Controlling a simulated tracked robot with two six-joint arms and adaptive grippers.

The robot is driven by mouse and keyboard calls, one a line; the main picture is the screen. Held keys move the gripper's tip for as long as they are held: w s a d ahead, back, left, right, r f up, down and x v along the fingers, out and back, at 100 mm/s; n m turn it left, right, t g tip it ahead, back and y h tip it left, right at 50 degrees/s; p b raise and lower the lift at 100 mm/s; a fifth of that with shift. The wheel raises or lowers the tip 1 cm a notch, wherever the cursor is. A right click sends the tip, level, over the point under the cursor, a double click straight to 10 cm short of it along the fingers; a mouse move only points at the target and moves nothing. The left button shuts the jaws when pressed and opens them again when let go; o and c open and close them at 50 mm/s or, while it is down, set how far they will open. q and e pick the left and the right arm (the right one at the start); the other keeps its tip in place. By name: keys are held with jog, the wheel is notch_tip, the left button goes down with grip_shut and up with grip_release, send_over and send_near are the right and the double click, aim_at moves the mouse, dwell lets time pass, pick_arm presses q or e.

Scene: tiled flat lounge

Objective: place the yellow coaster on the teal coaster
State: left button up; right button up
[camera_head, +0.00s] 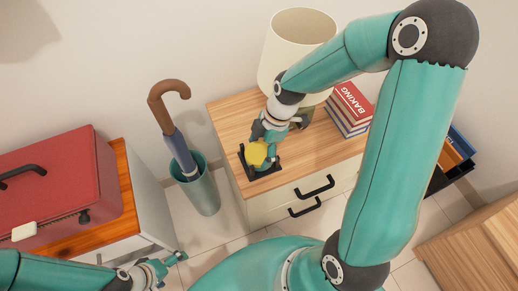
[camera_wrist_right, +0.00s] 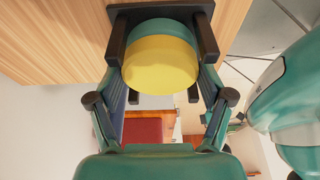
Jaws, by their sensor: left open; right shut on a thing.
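The yellow coaster (camera_head: 255,154) is a thick round disc between the fingers of my right gripper (camera_head: 262,149), which is shut on it. In the right wrist view the yellow coaster (camera_wrist_right: 160,68) lies directly against or very close over the teal coaster (camera_wrist_right: 160,27); I cannot tell whether they touch. Both sit within the upright posts of a black holder (camera_wrist_right: 205,36) on the wooden cabinet top. In the head view the teal coaster is mostly hidden. My left gripper (camera_head: 164,270) is open and empty at the lower left, away from the coasters.
The cabinet (camera_head: 230,118) also carries a cream lamp (camera_head: 296,42) and a stack of books (camera_head: 350,108) behind my right arm. An umbrella stand (camera_head: 202,190) stands left of it. A red case (camera_head: 60,185) rests on a sideboard at the left.

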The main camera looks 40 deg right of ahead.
jog(key=o, duration=1.1)
jog(key=shift+c, duration=0.2)
jog(key=p+v, duration=0.3)
jog(key=v, duration=0.9)
jog(key=shift+p, duration=0.4)
jog(key=shift+s, duration=0.1)
